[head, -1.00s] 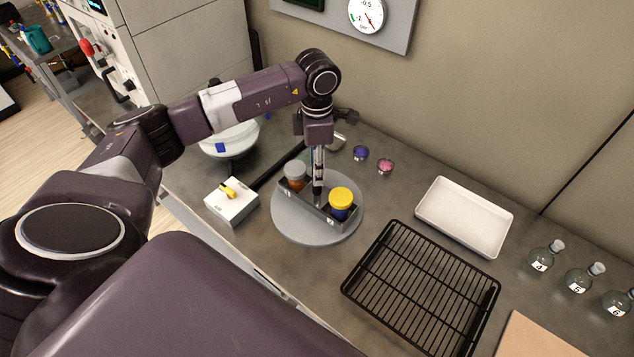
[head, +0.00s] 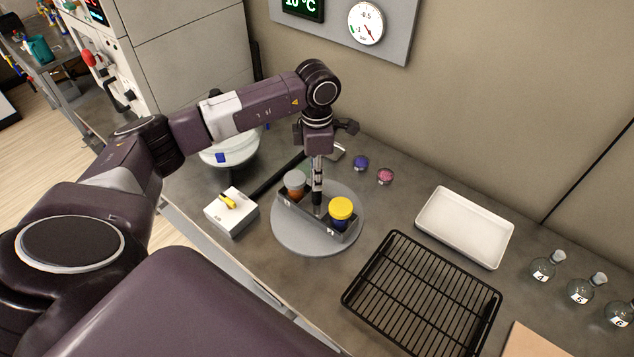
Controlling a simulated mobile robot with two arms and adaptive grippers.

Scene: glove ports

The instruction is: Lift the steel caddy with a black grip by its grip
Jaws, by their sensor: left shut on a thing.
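The steel caddy (head: 292,209) is a narrow grey tray on a round grey disc (head: 287,236). It holds a jar with a yellow lid (head: 340,209) at its right end and a brown jar with a grey lid (head: 295,183) at its left end. My left gripper (head: 317,204) points straight down between the two jars and is shut on the caddy's black grip, which is mostly hidden by the fingers. I cannot tell whether the caddy is clear of the disc. My right gripper is not in view.
A black wire rack (head: 422,293) and a white tray (head: 465,227) lie to the right. A white box with a yellow switch (head: 232,212) stands left of the disc. Several stoppered flasks (head: 580,290) stand far right. Small blue (head: 361,162) and pink (head: 385,176) dishes lie behind.

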